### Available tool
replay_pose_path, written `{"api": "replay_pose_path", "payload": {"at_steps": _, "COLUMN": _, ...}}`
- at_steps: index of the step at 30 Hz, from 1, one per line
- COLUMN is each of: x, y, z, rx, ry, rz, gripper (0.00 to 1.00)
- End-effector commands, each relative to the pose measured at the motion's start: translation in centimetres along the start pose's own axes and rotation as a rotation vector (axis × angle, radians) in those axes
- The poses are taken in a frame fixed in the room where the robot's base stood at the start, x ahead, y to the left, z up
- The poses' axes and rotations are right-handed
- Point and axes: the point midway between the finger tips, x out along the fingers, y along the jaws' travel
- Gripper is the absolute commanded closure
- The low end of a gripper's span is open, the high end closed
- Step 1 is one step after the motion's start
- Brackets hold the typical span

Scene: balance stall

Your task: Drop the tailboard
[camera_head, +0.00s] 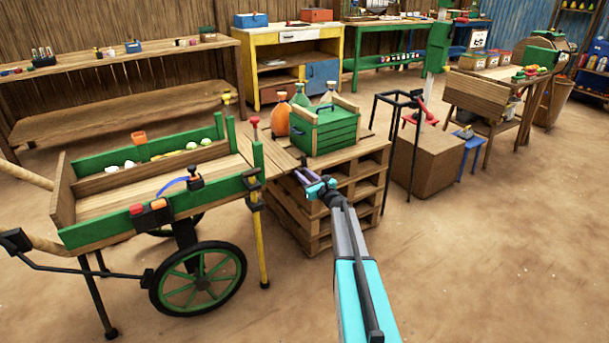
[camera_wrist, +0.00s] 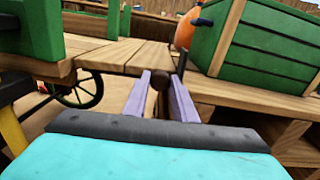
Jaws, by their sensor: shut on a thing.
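The green-sided wooden cart (camera_head: 110,221) stands at the left. Its tailboard (camera_head: 272,160) looks folded down, a roughly level plank panel reaching from the cart's open end to the pallet stack (camera_head: 345,190). The tailboard planks also show in the wrist view (camera_wrist: 115,55). My gripper (camera_head: 303,176) is at the tailboard's outer front edge. In the wrist view, its two lavender fingers (camera_wrist: 159,84) are closed around a dark round knob (camera_wrist: 158,80) at that edge. Whether the tailboard rests on the pallets or hangs just above them I cannot tell.
A green crate (camera_head: 325,130) stands on the pallets, with bottles (camera_head: 302,95) behind it. A red-topped post (camera_head: 255,122) and a yellow leg (camera_head: 262,240) are at the cart's end corner. A black frame stand (camera_head: 395,130) is to the right. The front floor is clear.

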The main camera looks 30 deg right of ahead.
Motion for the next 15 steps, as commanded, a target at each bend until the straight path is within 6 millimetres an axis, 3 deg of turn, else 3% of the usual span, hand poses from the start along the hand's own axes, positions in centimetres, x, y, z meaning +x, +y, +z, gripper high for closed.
{"api": "replay_pose_path", "payload": {"at_steps": 1, "x": 0.03, "y": -0.80, "z": 0.17, "rx": 0.006, "ry": 0.000, "rz": -0.017, "gripper": 0.72}}
{"api": "replay_pose_path", "payload": {"at_steps": 4, "x": 0.17, "y": -0.51, "z": 0.16, "rx": 0.005, "ry": 0.001, "rz": -0.014, "gripper": 0.57}}
{"api": "replay_pose_path", "payload": {"at_steps": 15, "x": 0.35, "y": -0.07, "z": 0.09, "rx": 0.002, "ry": 0.002, "rz": -0.009, "gripper": 0.57}}
